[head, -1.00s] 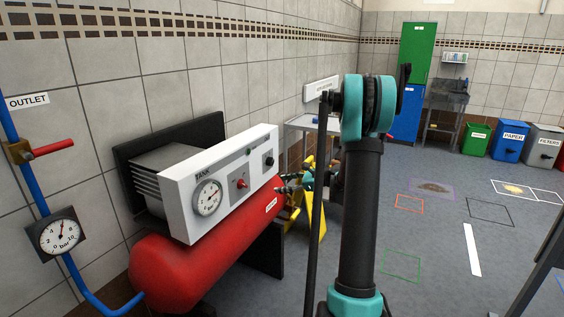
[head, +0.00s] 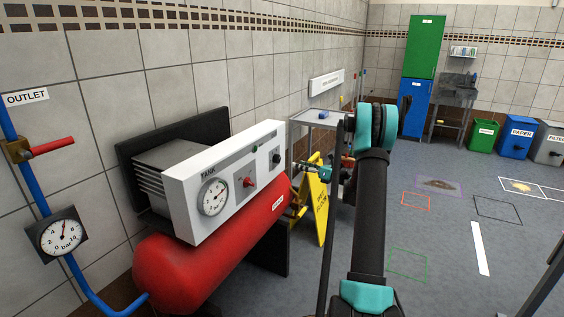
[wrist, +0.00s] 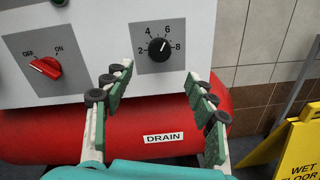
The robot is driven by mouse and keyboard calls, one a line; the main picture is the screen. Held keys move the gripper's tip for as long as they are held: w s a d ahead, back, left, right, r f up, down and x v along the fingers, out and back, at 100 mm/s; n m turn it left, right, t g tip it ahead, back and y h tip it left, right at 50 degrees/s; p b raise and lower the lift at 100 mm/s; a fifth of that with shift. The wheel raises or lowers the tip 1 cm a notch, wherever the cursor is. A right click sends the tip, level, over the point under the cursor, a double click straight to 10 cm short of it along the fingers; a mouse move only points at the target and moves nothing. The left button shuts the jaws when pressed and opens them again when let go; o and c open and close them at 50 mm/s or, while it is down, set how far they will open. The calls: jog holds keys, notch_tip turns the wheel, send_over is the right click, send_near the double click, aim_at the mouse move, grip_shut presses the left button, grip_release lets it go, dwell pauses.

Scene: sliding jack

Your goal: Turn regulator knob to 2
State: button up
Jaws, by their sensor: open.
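The regulator knob (wrist: 158,48) is a black round knob on a white panel, with 2, 4, 6 and 8 printed around it. Its light mark seems to point up and right, near 6 to 8. In the head view the knob (head: 276,158) sits at the panel's right end. My gripper (wrist: 158,80) is open and empty, its fingers spread below and to either side of the knob, apart from it. In the head view my gripper (head: 322,173) is right of the panel, partly hidden by my arm.
A red OFF/ON switch (wrist: 47,67) is left of the knob. The TANK gauge (head: 213,197) is farther left on the panel. The red tank (head: 190,262) with a DRAIN label lies below. A yellow wet-floor sign (head: 318,208) stands close on the right. Open floor lies beyond.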

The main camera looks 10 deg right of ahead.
aim_at(279, 160)
jog(key=x, duration=1)
jog(key=shift+a, duration=0.15)
jog(key=shift+c, duration=0.5)
jog(key=c, duration=1.1)
jog(key=shift+o, duration=0.2)
